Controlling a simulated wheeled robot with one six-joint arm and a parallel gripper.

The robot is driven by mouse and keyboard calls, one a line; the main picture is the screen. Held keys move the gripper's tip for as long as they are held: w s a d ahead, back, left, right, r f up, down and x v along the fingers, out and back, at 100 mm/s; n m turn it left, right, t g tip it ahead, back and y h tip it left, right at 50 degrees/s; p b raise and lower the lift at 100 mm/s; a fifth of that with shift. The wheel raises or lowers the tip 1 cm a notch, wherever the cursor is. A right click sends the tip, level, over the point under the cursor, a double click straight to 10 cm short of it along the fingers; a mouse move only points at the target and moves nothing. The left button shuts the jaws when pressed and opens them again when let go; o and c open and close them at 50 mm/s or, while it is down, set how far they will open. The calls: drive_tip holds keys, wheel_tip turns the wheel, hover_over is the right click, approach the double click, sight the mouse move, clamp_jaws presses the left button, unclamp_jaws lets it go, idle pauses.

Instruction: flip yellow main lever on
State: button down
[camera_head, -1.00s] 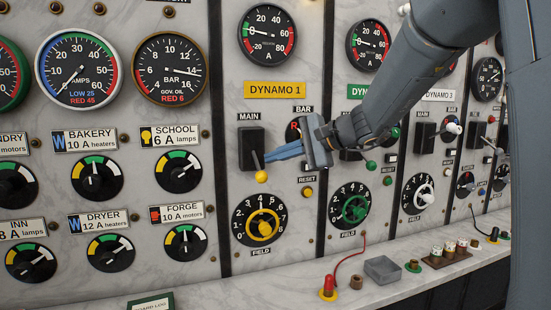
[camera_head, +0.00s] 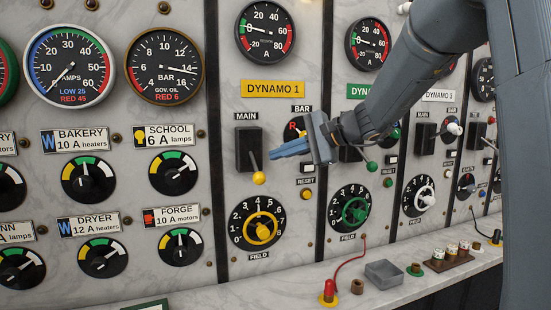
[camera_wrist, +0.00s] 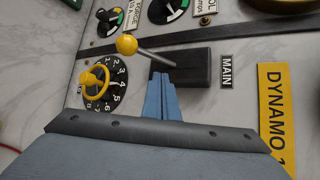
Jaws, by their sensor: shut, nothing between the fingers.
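The yellow main lever (camera_head: 258,178) is a yellow ball on a thin metal rod coming out of a black box (camera_head: 243,148) under the DYNAMO 1 plate (camera_head: 272,89). The rod slants down, with the ball below the box. My gripper (camera_head: 273,154) is shut and empty, its blue fingers pointing left, just right of the rod. In the wrist view the yellow ball (camera_wrist: 126,44) and rod are beyond the shut fingertips (camera_wrist: 160,80), which lie close to the rod and black box. I cannot tell whether they touch it.
Below the lever is a yellow field wheel (camera_head: 262,229), with a yellow reset button (camera_head: 307,194) to the right. A green-knobbed lever (camera_head: 371,167) is under my arm.

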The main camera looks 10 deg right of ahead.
drive_tip(key=s+f+b+v, duration=0.1)
drive_tip(key=b+v, duration=0.1)
drive_tip(key=v, duration=0.7)
drive_tip(key=shift+f+b, duration=0.25)
drive_tip(key=shift+b, duration=0.05)
drive_tip(key=shift+d, duration=0.1)
drive_tip(key=s+a+f+n+g+h, duration=0.15)
drive_tip(key=s+f, duration=0.35)
drive_tip(key=f, duration=0.6)
drive_tip(key=s+a+f+n+g+h, duration=0.1)
drive_tip(key=s+f+n+g+h, duration=0.3)
drive_tip(key=f, duration=0.7)
drive_tip(key=s+d+f+n+g+h, duration=0.1)
drive_tip(key=s+f+n+h, duration=0.4)
drive_tip(key=s+f, duration=0.9)
drive_tip(key=shift+s+d+f+n, duration=0.15)
drive_tip(key=shift+d+f+n, duration=0.35)
drive_tip(key=shift+f, duration=0.3)
drive_tip(key=shift+g, duration=0.25)
